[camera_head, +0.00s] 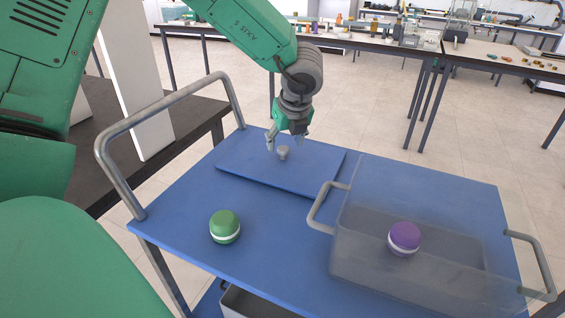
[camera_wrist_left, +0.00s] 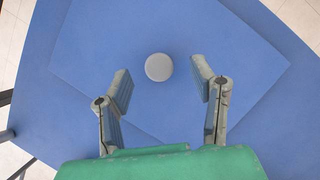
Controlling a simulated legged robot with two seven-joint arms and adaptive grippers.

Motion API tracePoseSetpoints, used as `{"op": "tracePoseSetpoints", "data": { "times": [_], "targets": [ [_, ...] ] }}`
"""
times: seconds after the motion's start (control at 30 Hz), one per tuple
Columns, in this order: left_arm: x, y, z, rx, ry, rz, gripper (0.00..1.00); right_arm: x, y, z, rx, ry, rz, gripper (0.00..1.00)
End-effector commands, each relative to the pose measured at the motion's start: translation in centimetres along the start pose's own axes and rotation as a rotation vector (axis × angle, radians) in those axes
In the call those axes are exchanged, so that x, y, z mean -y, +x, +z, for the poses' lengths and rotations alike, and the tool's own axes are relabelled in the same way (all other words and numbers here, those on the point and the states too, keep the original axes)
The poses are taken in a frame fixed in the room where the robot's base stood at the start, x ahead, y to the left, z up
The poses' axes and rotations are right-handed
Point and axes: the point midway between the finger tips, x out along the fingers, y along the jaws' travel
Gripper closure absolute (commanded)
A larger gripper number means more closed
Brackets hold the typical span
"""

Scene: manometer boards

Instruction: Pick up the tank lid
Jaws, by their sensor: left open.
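The tank lid (camera_head: 245,165) is a flat blue panel with a small grey knob (camera_head: 283,153), lying on the blue cart top near its far side. My left gripper (camera_head: 285,143) is above the knob, open and empty. In the left wrist view the lid (camera_wrist_left: 150,105) fills the middle, and its round knob (camera_wrist_left: 158,67) sits between and just beyond the fingertips of the left gripper (camera_wrist_left: 162,82). The clear tank (camera_head: 350,255) stands at the right of the cart with a purple-and-white ball-like object (camera_head: 404,238) in it. My right gripper is not in view.
A green-and-white ball-like object (camera_head: 224,227) stands on the blue cart (camera_head: 180,222), left of the tank. A grey rail (camera_head: 165,112) rises at the cart's left end. The tank has metal side handles (camera_head: 318,207). Tables with small items stand at the back.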

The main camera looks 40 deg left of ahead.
Motion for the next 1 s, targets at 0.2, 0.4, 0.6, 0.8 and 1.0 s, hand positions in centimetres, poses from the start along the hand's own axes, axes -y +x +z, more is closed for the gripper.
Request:
{"op": "tracePoseSetpoints", "data": {
  "times": [0.2,0.4,0.6,0.8,1.0],
  "targets": [
    [-0.4,3.6,-0.2,-0.001,0.0,0.002,0.49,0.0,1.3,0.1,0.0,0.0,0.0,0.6],
    [-0.4,3.9,0.0,-0.001,0.0,-0.002,0.49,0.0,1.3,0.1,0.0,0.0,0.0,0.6],
    [-0.4,3.9,0.0,-0.002,0.0,-0.001,0.98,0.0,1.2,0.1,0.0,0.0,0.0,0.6],
    [-0.3,3.8,-0.1,-0.001,0.0,0.0,1.0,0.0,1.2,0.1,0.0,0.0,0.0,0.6],
    [-0.3,3.4,0.1,-0.001,0.0,-0.001,1.0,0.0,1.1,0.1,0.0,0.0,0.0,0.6]
  ]
}}
